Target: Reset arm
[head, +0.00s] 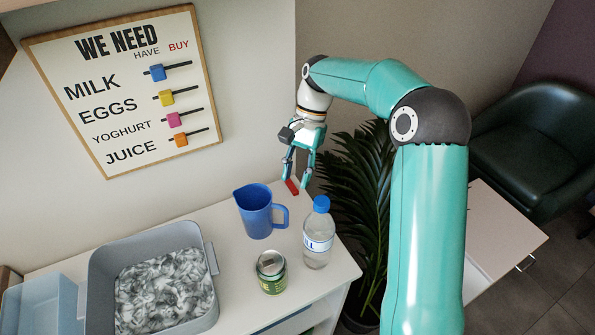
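My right arm (428,230) is teal and reaches up from the lower right, bending over to the back edge of the white counter. My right gripper (296,181) points down there, with its two teal fingers apart. A small red object (292,187) is at the counter's back corner, just below and between the fingertips. The fingers look open around it, and I see no clear grip on it. My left gripper is not in view.
On the white counter (243,307) stand a blue jug (254,212), a clear bottle with a blue cap (318,236), a can (270,272) and a grey bin (100,285) with crumpled filling. A plant (358,180) stands behind my arm. A shopping board (130,90) hangs on the wall.

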